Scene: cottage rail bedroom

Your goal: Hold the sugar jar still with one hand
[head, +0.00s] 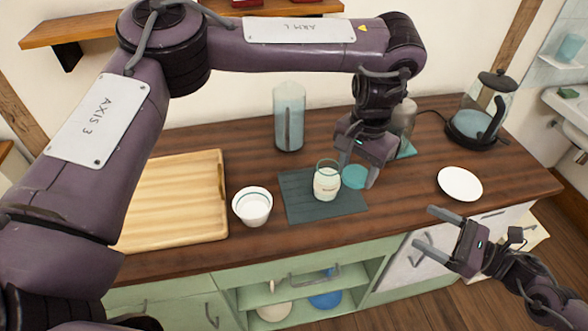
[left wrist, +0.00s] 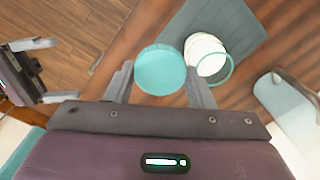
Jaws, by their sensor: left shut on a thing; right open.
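The sugar jar (head: 327,184) is a clear glass jar with pale contents and a label, its open top rimmed in teal. It stands upright on a dark mat (head: 300,205) on the wooden counter. My left gripper (head: 357,176) points down just right of the jar, shut on a round teal lid (head: 354,178). In the left wrist view the lid (left wrist: 160,70) sits between both fingers, with the jar (left wrist: 205,54) close beside the right finger; I cannot tell whether they touch. My right gripper (head: 440,238) is open and empty, in front of the counter's right part, away from the jar.
A white bowl (head: 252,207) stands left of the mat, beside a wooden board (head: 175,200). A clear pitcher (head: 289,115) is behind the mat. A white plate (head: 460,183) and a kettle (head: 483,112) are at the right. A glass container (head: 404,117) stands behind my left gripper.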

